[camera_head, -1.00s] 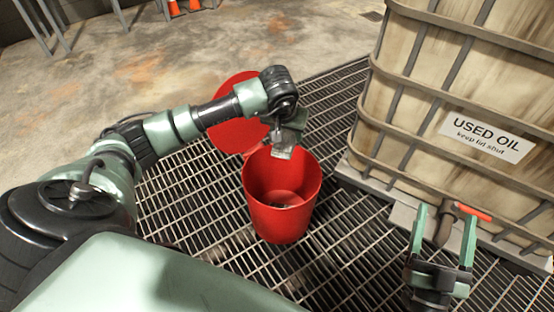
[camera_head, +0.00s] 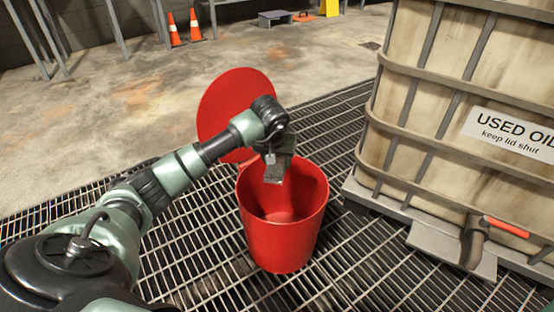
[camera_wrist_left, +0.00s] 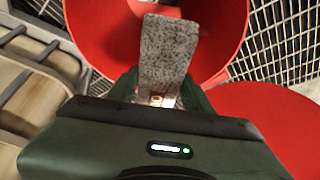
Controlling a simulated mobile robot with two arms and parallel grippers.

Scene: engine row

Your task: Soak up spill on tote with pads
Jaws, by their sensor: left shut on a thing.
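My left gripper (camera_head: 277,156) is shut on a grey pad (camera_head: 274,173) and holds it hanging over the mouth of the red bin (camera_head: 283,236). In the left wrist view the pad (camera_wrist_left: 165,50) is speckled grey and juts out from the jaws over the bin's opening (camera_wrist_left: 228,30). The bin's round red lid (camera_head: 222,108) stands open behind it. The used oil tote (camera_head: 435,120) is a stained, pale tank in a grey cage at the right. No spill shows on its visible side. My right gripper is out of view.
A spout with a red handle (camera_head: 506,227) juts from the tote's base at the lower right. Metal grating (camera_head: 380,265) covers the floor around the bin. Orange cones (camera_head: 195,25) stand far back on open concrete.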

